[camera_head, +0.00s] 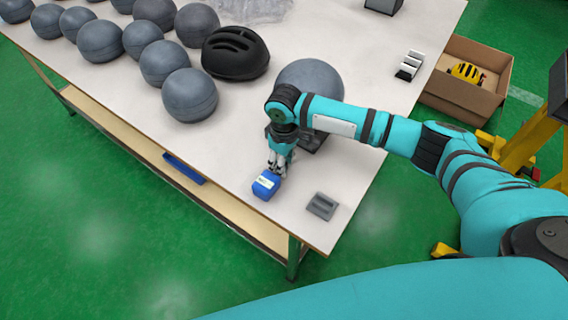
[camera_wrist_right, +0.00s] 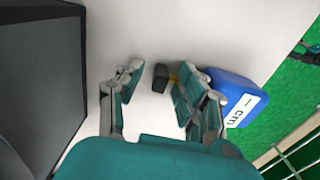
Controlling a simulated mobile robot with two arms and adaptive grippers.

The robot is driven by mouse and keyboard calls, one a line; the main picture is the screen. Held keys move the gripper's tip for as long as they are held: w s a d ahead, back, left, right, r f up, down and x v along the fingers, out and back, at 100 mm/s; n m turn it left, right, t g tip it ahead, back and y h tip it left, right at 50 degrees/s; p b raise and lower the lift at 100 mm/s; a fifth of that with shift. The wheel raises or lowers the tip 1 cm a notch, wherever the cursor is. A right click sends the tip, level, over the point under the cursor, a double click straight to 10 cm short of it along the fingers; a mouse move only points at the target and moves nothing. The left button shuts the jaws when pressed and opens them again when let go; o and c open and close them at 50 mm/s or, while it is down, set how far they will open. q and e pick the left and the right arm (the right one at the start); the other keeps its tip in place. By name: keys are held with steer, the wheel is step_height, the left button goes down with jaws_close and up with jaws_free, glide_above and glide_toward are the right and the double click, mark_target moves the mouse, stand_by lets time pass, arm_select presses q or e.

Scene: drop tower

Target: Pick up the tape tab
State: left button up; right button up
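My right gripper (camera_head: 279,168) points down over the front part of the table, just beside a blue block with a white label (camera_head: 265,186). In the right wrist view my right gripper (camera_wrist_right: 160,76) has its fingers spread apart. A small dark piece (camera_wrist_right: 161,77) with a trace of yellow beside it shows between the fingers, closer to the right-hand one; it may be the tape tab, but I cannot tell. The labelled blue block (camera_wrist_right: 238,97) is outside the right-hand finger, partly hidden by it. My left gripper is not in view.
A grey slotted block (camera_head: 322,205) lies near the table's front corner. A large grey ball (camera_head: 310,77) stands behind my right wrist. A black helmet (camera_head: 235,53) and several grey balls fill the back left. A cardboard box (camera_head: 463,98) with a yellow helmet is on the floor at right.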

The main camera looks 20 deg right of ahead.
jaws_close()
